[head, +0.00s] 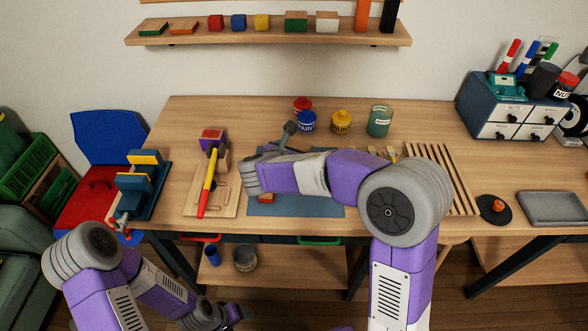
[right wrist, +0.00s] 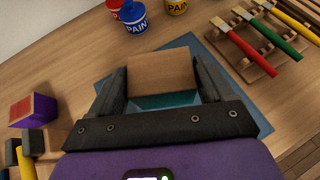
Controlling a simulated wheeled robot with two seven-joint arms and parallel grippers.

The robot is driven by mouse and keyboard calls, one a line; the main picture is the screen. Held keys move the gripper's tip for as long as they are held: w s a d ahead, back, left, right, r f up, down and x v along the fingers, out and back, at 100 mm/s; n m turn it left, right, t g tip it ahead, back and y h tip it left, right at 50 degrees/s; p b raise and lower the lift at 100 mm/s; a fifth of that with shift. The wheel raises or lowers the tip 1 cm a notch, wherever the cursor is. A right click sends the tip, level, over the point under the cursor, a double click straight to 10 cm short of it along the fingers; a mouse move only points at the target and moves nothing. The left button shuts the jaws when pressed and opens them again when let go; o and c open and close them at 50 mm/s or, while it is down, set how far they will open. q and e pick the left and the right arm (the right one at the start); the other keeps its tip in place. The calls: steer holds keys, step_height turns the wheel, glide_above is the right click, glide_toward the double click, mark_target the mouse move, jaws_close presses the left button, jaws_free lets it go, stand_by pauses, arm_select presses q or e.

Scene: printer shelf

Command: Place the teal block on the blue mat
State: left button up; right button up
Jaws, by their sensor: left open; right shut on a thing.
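The teal block (right wrist: 165,101) shows in the right wrist view, with a bare wood-coloured face and a teal face. My right gripper (right wrist: 159,67) is shut on it, one dark finger at each side. The block appears over the blue mat (right wrist: 215,62); I cannot tell whether it touches the mat. In the head view the mat (head: 310,209) lies on the table, partly covered by my right arm, which also hides the block. My left gripper (head: 232,314) is open and empty, low in front of the table.
Paint cans (head: 306,122) and a green jar (head: 379,121) stand behind the mat. A board with a yellow-and-red tool (head: 208,183) and a purple block (right wrist: 34,110) is left of it. Brushes (right wrist: 243,47) on a rack lie right. A slatted wooden rack (head: 440,178) is farther right.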

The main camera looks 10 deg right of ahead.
step_height(320, 180, down, 7)
steer(key=shift+f+b, duration=0.1)
steer(key=shift+b, duration=1.05)
steer(key=o, duration=0.8)
steer(key=shift+f, duration=0.2)
steer(key=shift+c, duration=0.2)
steer(key=o, duration=0.3)
steer(key=shift+o, duration=0.2)
steer(key=shift+r, duration=0.1)
